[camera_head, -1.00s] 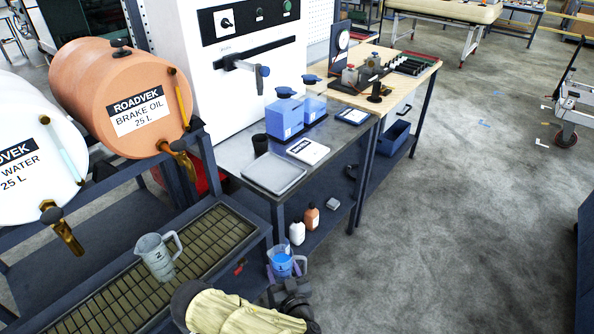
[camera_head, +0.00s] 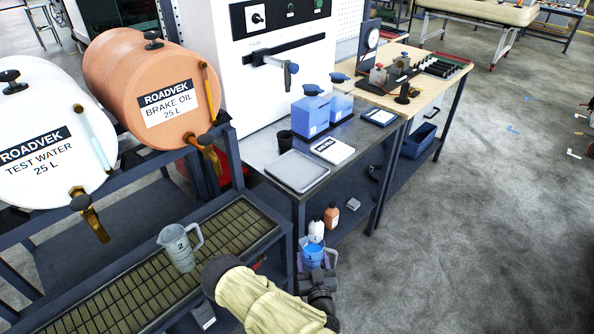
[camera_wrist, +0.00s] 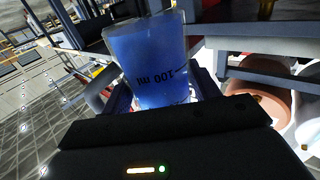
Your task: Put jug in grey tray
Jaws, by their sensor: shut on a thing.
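A clear measuring jug with blue liquid (camera_head: 312,250) is held by my gripper (camera_head: 316,268), low beside the drip-grate stand. It also shows in the wrist view (camera_wrist: 150,60), roughly upright and marked 100 ml, between the fingers. My gripper is shut on it, and the arm partly hides the fingers in the head view. The grey tray (camera_head: 297,172) lies empty on the dark bench top, above and behind the held jug. A second, clear jug (camera_head: 180,252) marked 2 stands on the grate.
The tray has a white scale (camera_head: 332,150), a black cup (camera_head: 285,142) and blue containers (camera_head: 310,113) near it. White and brown bottles (camera_head: 331,215) stand on the lower shelf. The drip grate (camera_head: 222,232) lies left, under the test water drum (camera_head: 45,150) and brake oil drum (camera_head: 150,85).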

